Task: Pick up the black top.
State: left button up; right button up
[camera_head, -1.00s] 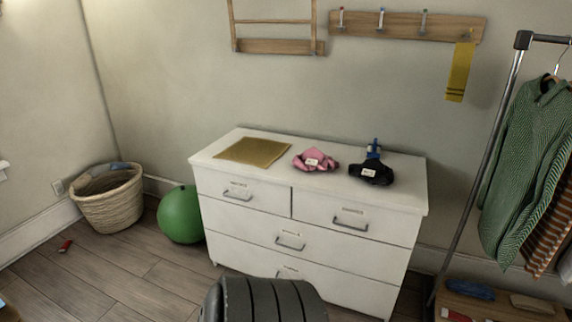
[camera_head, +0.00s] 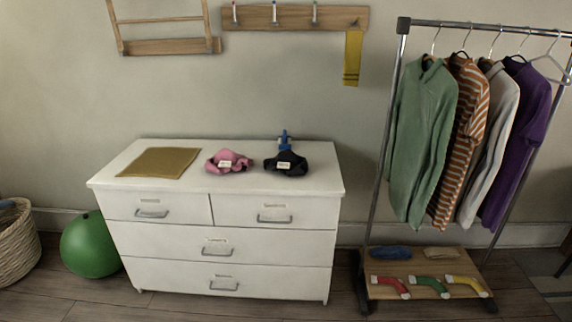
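The black top (camera_head: 286,164) lies crumpled on top of the white dresser (camera_head: 322,181), toward its right end. It has a small white label on its front. A crumpled pink garment (camera_head: 228,162) with a similar label lies just left of it, apart from it. A small blue object (camera_head: 284,140) stands right behind the black top, and its lower part is hidden. Neither of my grippers shows in the head view.
A mustard cloth (camera_head: 159,162) lies flat on the dresser's left part. A clothes rack (camera_head: 382,140) with several hanging garments stands at the right, its low shelf holding socks. A green ball (camera_head: 90,245) and a wicker basket (camera_head: 18,246) are at the left. A hook rail (camera_head: 295,17) is above.

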aim_at(288, 163)
jog(key=i+j, duration=0.65)
jog(key=i+j+z, duration=0.15)
jog(key=i+j, duration=0.55)
jog(key=j, duration=0.1)
